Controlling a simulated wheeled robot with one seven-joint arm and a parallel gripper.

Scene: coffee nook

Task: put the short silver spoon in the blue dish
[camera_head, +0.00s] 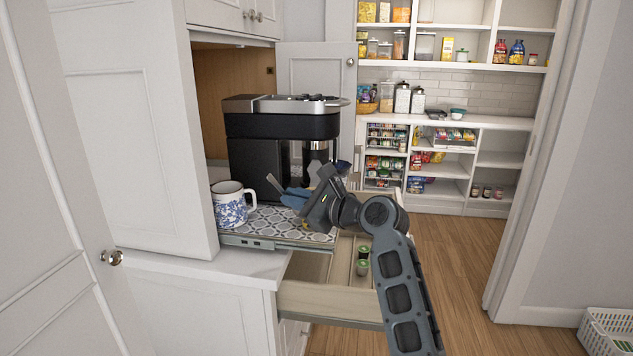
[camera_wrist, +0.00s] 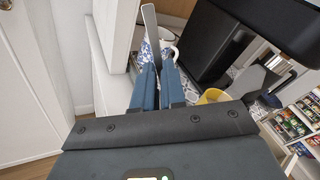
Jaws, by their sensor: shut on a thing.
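My gripper (camera_head: 284,192) is at the front of the coffee machine, above the patterned tray and to the right of the mug. Its blue fingers are closed together. In the wrist view, a flat silver-grey piece, which looks like the short silver spoon (camera_wrist: 150,24), sticks out past the fingertips (camera_wrist: 155,68). In the head view, its narrow end (camera_head: 273,182) points up and left. The rest of the spoon is hidden between the fingers. A small dark blue piece (camera_head: 343,166), possibly the blue dish, shows behind my wrist, mostly hidden.
A white mug with blue pattern (camera_head: 231,208) stands on the tray's left (camera_head: 235,239). The black coffee machine (camera_head: 262,130) stands behind. Something yellow (camera_wrist: 211,96) sits beside my gripper. Below, an open drawer (camera_head: 325,300) holds green-topped pods (camera_head: 363,267). A cabinet door stands close at left.

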